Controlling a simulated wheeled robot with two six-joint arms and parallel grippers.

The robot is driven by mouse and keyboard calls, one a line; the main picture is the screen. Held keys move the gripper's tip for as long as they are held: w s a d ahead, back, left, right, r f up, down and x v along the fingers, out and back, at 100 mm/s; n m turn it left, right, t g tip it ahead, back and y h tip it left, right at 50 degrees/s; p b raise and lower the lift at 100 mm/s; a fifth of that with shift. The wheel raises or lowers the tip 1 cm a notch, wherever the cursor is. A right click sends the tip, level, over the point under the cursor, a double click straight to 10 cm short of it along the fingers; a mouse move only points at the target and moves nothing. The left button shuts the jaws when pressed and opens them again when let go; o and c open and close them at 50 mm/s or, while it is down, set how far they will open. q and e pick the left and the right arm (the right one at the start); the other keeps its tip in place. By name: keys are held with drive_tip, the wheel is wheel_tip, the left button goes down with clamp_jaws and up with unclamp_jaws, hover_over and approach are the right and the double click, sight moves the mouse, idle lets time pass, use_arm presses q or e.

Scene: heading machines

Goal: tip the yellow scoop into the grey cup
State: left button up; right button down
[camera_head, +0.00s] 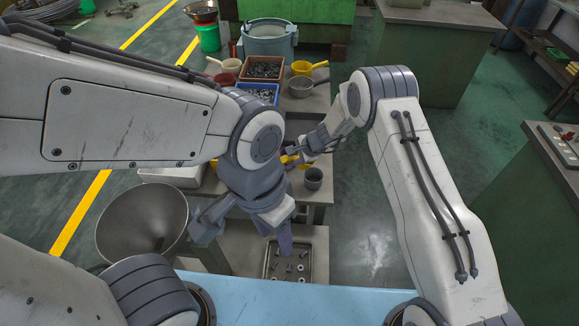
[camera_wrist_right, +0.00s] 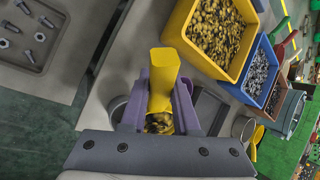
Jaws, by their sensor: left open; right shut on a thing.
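My right gripper (camera_head: 304,148) is shut on the yellow scoop (camera_wrist_right: 165,68), seen between its purple fingers (camera_wrist_right: 166,95) in the right wrist view. Brass-coloured pieces show in the scoop's lower part there. In the head view the scoop is mostly hidden by my arms. The grey cup (camera_head: 313,179) stands upright on the bench, just below my right gripper in the picture. In the right wrist view it is partly hidden (camera_wrist_right: 118,106) left of the fingers. My left gripper (camera_head: 246,232) is open and empty, nearer to me, over the lower bench.
A yellow bin of brass pieces (camera_wrist_right: 182,35), a blue bin (camera_head: 273,86) and a brown bin (camera_head: 245,74) stand behind. A saucepan (camera_head: 300,88) and yellow pan (camera_head: 302,67) are beside them. A bolt tray (camera_head: 304,262) and metal funnel bowl (camera_head: 142,222) are nearer.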

drive_tip(key=shift+s+d+r+t+y+b, duration=0.2)
drive_tip(key=shift+d+y+b, duration=0.25)
drive_tip(key=shift+y+b, duration=0.8)
drive_tip(key=shift+w+d+r+t+y+b, duration=0.1)
drive_tip(key=shift+d+t+y+b, duration=0.3)
drive_tip(key=shift+b, duration=1.55)
drive_tip(key=d+t+y+b, duration=0.1)
drive_tip(key=d+y+b, duration=0.1)
drive_tip(key=b, duration=0.4)
drive_tip(key=s+d+y+b, duration=0.1)
drive_tip(key=y+b, duration=0.2)
drive_tip(key=b, duration=0.3)
drive_tip(key=d+m+t+y+b, duration=0.1)
drive_tip(key=d+y+b, duration=0.1)
drive_tip(key=b, duration=0.4)
drive_tip(key=shift+s+d+f+t+y, duration=0.25)
drive_tip(key=shift+d+t+y, duration=0.05)
drive_tip(key=shift+y, duration=0.25)
